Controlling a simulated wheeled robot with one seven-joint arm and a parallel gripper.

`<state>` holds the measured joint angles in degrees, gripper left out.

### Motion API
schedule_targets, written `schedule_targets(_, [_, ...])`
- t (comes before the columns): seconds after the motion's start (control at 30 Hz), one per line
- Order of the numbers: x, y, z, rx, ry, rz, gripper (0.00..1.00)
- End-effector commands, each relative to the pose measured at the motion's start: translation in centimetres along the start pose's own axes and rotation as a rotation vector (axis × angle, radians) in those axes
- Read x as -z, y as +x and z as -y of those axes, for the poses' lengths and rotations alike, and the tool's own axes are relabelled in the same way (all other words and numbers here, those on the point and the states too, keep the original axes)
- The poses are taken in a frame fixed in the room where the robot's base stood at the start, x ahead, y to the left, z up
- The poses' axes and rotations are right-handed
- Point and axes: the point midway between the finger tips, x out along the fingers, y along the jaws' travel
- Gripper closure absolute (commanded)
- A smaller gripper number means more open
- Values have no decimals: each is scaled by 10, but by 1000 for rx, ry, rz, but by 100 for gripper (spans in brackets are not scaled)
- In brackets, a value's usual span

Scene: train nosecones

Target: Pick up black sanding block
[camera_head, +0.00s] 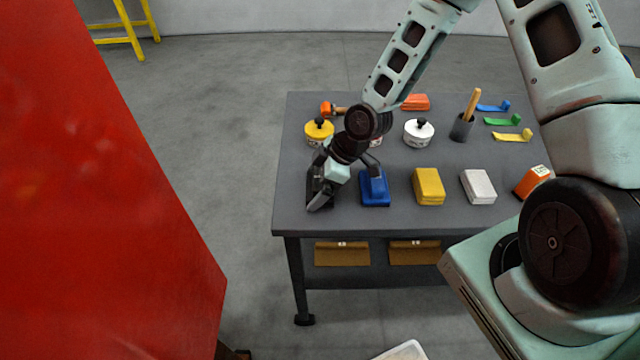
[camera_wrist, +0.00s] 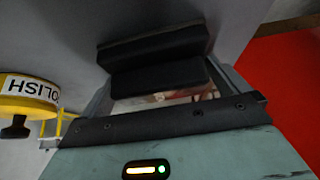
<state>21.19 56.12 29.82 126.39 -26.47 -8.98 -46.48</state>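The black sanding block (camera_head: 314,187) is at the table's front left corner, mostly hidden by my gripper. It also shows in the wrist view (camera_wrist: 158,55) as a dark two-level block in front of the gripper. My gripper (camera_head: 321,200) reaches down over it from the upper right. I cannot make out firm contact on either side. The block appears to rest on the table.
A blue sanding block (camera_head: 374,190) stands close to the right of my gripper. Yellow (camera_head: 428,187) and white (camera_head: 478,187) blocks are farther right. A yellow polish tin (camera_head: 318,133) stands behind my gripper. A large red surface (camera_head: 90,200) fills the left, apart from the grey table (camera_head: 300,218).

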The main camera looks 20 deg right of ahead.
Motion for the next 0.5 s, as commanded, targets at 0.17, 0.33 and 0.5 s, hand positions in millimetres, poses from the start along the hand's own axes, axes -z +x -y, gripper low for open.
schedule_targets(0.17, [0,0,0,0,0,0,35])
schedule_targets(0.33, [0,0,0,0,-1,0,35])
schedule_targets(0.5, [4,-6,-1,-1,-1,-1,35])
